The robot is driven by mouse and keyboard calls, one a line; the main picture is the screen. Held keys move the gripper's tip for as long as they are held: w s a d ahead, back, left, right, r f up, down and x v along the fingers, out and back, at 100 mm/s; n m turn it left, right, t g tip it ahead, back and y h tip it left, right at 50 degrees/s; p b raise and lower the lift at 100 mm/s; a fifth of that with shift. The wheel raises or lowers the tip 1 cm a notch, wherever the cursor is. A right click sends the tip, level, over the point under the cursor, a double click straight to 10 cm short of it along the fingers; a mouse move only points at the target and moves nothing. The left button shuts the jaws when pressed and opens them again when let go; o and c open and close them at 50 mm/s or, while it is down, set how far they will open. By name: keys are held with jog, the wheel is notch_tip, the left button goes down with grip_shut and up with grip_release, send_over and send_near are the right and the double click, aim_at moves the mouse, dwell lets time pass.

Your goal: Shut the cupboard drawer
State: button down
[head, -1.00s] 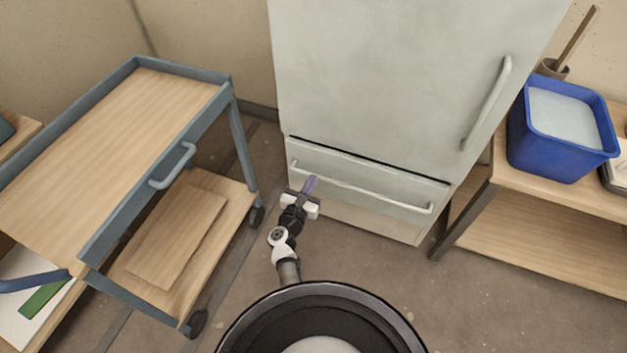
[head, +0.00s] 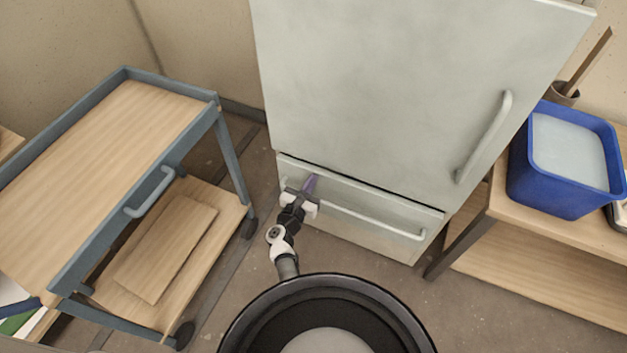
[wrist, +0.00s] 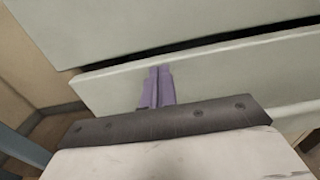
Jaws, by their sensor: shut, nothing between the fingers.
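The pale grey-green cupboard (head: 380,90) stands ahead of me with its drawer (head: 372,205) at the bottom. A thin dark gap runs along the drawer's top edge, so its front seems slightly out from the body. A long white bar handle (head: 375,222) crosses the drawer front. My gripper (head: 310,183), with purple fingers, is at the left part of the drawer front, near the handle's left end. In the wrist view the shut, empty fingers (wrist: 158,85) point at the drawer front (wrist: 210,75); whether they touch it I cannot tell.
A blue-framed trolley (head: 110,165) with wooden shelves stands at the left. A wooden bench (head: 560,240) at the right holds a blue tub (head: 565,160). Bare floor (head: 240,270) lies between the trolley and the cupboard.

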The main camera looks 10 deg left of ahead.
aim_at(319, 168)
jog(key=shift+w, duration=0.1)
dwell(0.3)
jog(key=b+x, duration=0.3)
jog(key=x, duration=0.1)
jog(key=shift+w+d+f+b, duration=0.15)
jog(key=shift+w+b, duration=0.1)
jog(key=shift+b, duration=0.15)
jog(key=shift+w+d+r, duration=0.1)
jog(key=shift+w+r, duration=0.2)
jog(key=shift+r, duration=0.15)
